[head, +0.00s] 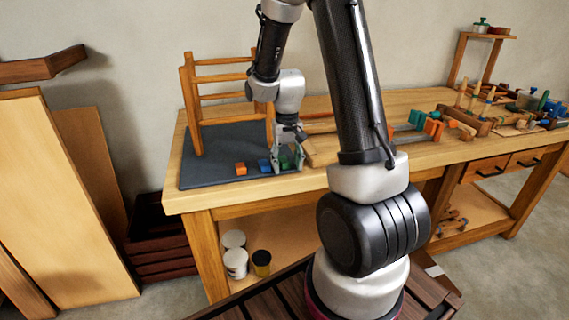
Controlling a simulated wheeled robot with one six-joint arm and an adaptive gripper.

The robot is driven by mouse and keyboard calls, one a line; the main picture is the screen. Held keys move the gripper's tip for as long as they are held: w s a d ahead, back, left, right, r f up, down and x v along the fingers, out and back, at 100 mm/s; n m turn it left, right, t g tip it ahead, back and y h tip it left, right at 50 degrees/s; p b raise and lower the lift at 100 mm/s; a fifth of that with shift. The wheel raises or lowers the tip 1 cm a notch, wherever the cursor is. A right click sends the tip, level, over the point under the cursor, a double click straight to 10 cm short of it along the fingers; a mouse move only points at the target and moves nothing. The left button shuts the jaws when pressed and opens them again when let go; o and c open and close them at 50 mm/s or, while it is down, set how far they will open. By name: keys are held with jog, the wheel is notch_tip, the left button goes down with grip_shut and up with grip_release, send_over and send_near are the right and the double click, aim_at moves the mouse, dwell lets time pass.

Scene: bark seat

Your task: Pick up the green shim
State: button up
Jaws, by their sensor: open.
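The green shim (285,163) lies on the dark grey mat (208,176) near the front edge of the workbench, small and partly covered by my gripper. My gripper (288,166) points down at it, with its fingers apart around or just above the shim. I cannot tell whether the fingers touch it. A blue shim (264,166) lies just left of my gripper, and an orange shim (240,169) lies further left, both on the mat.
A wooden chair frame (191,108) stands on the mat behind the shims. Clamps (432,127) and other tools crowd the bench (415,159) to the right. The mat's front left is clear. Tins (235,262) stand below the bench.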

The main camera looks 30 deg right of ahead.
jog(key=c, duration=0.8)
